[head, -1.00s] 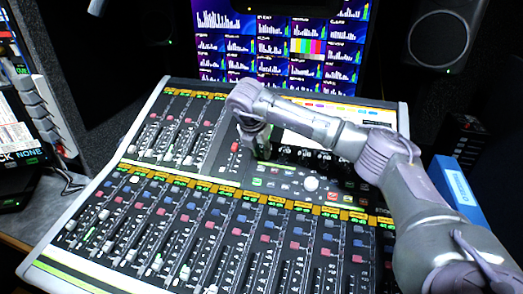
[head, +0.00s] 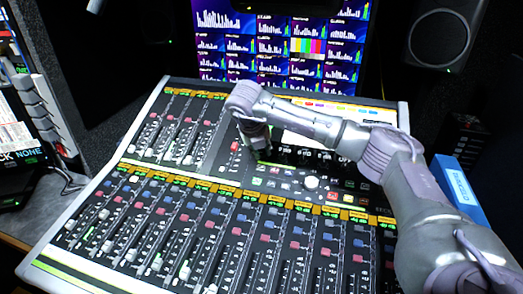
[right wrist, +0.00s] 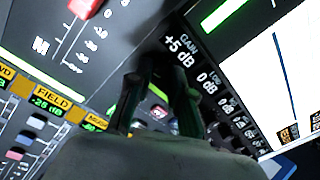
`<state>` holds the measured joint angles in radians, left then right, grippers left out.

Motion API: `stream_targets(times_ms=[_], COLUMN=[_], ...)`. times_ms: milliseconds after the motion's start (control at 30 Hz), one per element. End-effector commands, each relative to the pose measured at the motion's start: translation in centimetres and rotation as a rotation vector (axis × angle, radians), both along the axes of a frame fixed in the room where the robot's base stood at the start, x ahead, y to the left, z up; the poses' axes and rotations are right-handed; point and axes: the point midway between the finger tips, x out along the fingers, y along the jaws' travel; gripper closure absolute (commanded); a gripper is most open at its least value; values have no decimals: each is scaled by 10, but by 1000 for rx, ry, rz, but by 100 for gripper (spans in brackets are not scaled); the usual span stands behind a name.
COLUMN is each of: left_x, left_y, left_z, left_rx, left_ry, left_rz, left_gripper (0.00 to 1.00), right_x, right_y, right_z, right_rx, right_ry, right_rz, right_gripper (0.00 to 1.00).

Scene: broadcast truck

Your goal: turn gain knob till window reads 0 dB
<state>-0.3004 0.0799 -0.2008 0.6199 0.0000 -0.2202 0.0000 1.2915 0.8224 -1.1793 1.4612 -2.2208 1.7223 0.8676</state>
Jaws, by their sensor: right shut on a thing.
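The gain window (right wrist: 180,51) reads "+5 dB" under the label "GAIN" in the right wrist view. My right gripper (right wrist: 160,88) points down at the panel just beside this window, its two fingers closed on the gain knob. The knob itself is hidden between and behind the fingers. In the head view my right gripper (head: 258,150) is at the left end of the row of small windows below the console's screen. My left gripper is not in view.
The mixing console (head: 50,243) is covered with faders and buttons. More windows (right wrist: 206,78) reading "0 dB" run beside the gain window. A white trackball (head: 312,182) sits right of the gripper. A blue box (head: 457,190) stands at the console's right.

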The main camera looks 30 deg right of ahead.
Motion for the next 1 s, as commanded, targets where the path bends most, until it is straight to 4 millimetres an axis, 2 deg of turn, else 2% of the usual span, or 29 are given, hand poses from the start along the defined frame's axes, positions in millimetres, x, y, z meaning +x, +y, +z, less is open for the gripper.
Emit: stream_targets(times_ms=[200,467,1000], left_x=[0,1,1], left_y=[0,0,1], left_z=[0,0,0], left_rx=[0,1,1], left_ry=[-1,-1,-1], left_rz=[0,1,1], left_gripper=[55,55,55], right_x=[0,0,0], right_y=[0,0,0], right_z=[1,1,0], right_rx=[-43,-78,-94], right_ry=[48,89,108], right_rz=[157,282,341], right_gripper=[100,100,100])
